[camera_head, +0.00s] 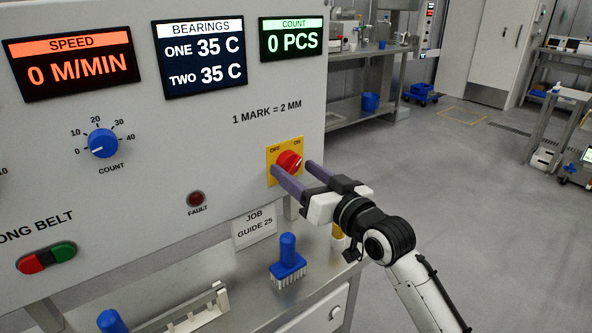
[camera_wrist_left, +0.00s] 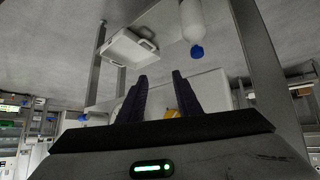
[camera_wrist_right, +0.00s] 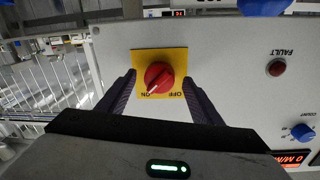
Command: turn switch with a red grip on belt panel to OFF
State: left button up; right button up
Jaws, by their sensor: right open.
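The switch with a red grip (camera_head: 289,161) sits on a yellow plate (camera_head: 271,154) at the panel's right edge. OFF is printed at the plate's left and ON at its right in the head view. The white mark on the grip points to ON. The switch also shows in the right wrist view (camera_wrist_right: 159,76). My right gripper (camera_head: 291,167) is open, with one finger at each side of the red grip; I cannot tell whether they touch it. My left gripper (camera_wrist_left: 158,78) is open and empty in the left wrist view, and out of the head view.
The belt panel (camera_head: 225,150) also carries a blue count knob (camera_head: 102,143), a red fault lamp (camera_head: 196,199) and a red-green button pair (camera_head: 46,258). A blue-handled brush (camera_head: 288,262) stands on the bench below. Open floor lies to the right.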

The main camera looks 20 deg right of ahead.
jog(key=shift+w+a, duration=0.2)
jog(key=shift+w, duration=0.35)
pick_arm(q)
jog(key=shift+w, duration=0.1)
pick_arm(e)
jog(key=c, duration=1.1)
pick_arm(q)
jog(key=shift+w+r, duration=0.15)
jog(key=shift+w, duration=0.05)
pick_arm(e)
jog(key=shift+o, duration=0.2)
